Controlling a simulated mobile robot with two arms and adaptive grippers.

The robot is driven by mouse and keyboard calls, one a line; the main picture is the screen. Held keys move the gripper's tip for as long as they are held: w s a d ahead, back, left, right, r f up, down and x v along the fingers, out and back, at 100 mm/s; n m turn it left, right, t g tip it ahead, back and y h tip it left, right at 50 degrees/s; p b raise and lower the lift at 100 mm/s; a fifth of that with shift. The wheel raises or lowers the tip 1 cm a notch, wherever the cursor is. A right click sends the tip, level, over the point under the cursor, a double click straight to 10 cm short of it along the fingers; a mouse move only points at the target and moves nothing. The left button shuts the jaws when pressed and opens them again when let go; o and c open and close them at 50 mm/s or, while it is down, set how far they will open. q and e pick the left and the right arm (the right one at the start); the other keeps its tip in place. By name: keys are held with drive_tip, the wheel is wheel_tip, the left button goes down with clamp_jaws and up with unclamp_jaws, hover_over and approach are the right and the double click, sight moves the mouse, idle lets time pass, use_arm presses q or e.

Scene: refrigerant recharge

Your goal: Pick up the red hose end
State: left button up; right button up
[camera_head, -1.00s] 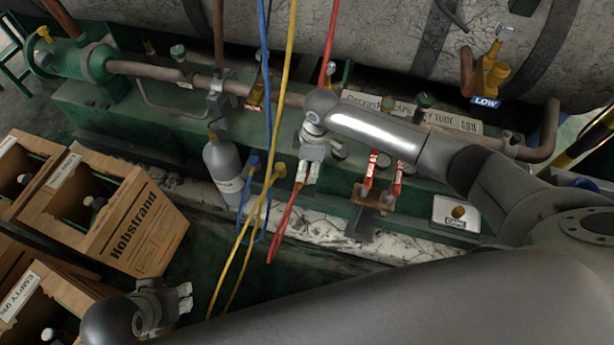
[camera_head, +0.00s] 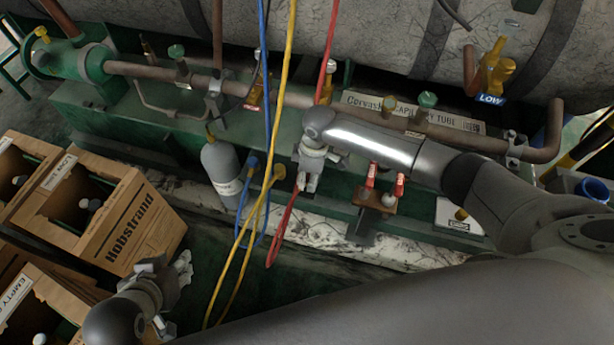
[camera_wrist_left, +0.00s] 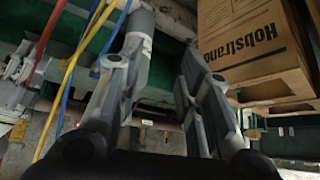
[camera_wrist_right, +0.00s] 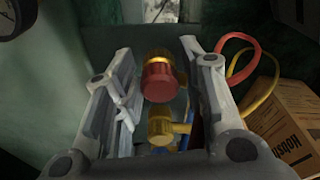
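The red hose end (camera_wrist_right: 159,80), a red grip with a brass collar, sits between the two fingers of my right gripper (camera_wrist_right: 162,85) in the right wrist view. The fingers are spread, with gaps on both sides of it. In the head view my right gripper (camera_head: 309,178) covers the hose end; the red hose (camera_head: 284,225) loops down just below. My left gripper (camera_head: 180,275) is away to the lower left, near the cardboard boxes. Its fingers are apart and empty in the left wrist view (camera_wrist_left: 155,85).
A yellow hose end (camera_wrist_right: 160,128) lies close beyond the red one. Yellow (camera_head: 240,240) and blue (camera_head: 267,110) hoses hang just left of my right gripper. A grey cylinder (camera_head: 222,170) and a Hobstrand box (camera_head: 135,230) stand further left. Red-handled valves (camera_head: 371,176) are at the right.

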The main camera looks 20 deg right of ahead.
drive_tip(key=c, duration=0.6)
drive_tip(key=shift+c, duration=0.2)
drive_tip(key=shift+r, duration=0.15)
